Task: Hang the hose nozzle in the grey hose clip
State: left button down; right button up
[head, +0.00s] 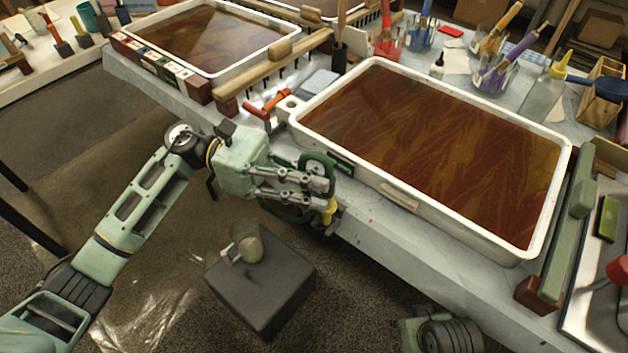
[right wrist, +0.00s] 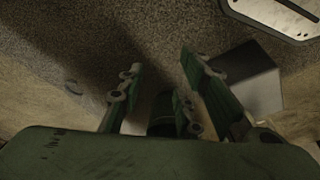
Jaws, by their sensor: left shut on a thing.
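My left gripper (head: 322,185) is at the front edge of the table, below the near tray's left end. It is shut on the hose nozzle, whose yellow part (head: 331,207) shows just below the fingertips. The fingers hide much of the nozzle. Green hose (head: 318,160) loops above and behind the fingers. I cannot make out the grey hose clip clearly; dark parts behind the gripper at the table edge are partly hidden. My right gripper (right wrist: 160,68) shows in the right wrist view, its fingers apart and empty above the floor.
The near tray (head: 405,203) of brown liquid fills much of the table. A red-handled valve (head: 256,111) stands off its left corner. A dark block (head: 285,300) with a small pale object (head: 248,246) on top stands on the floor below. The floor beside it is clear.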

jog(key=shift+w+b+v, duration=0.25)
jog(key=shift+b+v, duration=1.15)
jog(key=shift+v, duration=2.35)
pick_arm(q)
jog(key=shift+f+b, duration=1.2)
jog(key=shift+f, duration=0.95)
pick_arm(e)
jog(key=shift+w+a+r+t+y, duration=0.1)
jog(key=shift+w+a+t, duration=0.15)
jog(key=shift+w+t, duration=0.5)
jog(key=shift+w+a+t+y, duration=0.1)
jog(key=shift+w+a+t, duration=0.25)
jog(key=shift+w, duration=0.75)
jog(key=shift+w+a+r+t+y, duration=0.1)
jog(key=shift+w+t, duration=0.5)
jog(key=shift+w, duration=0.3)
pick_arm(q)
jog(key=c, duration=1.6)
grip_release()
jog(key=shift+a, duration=0.1)
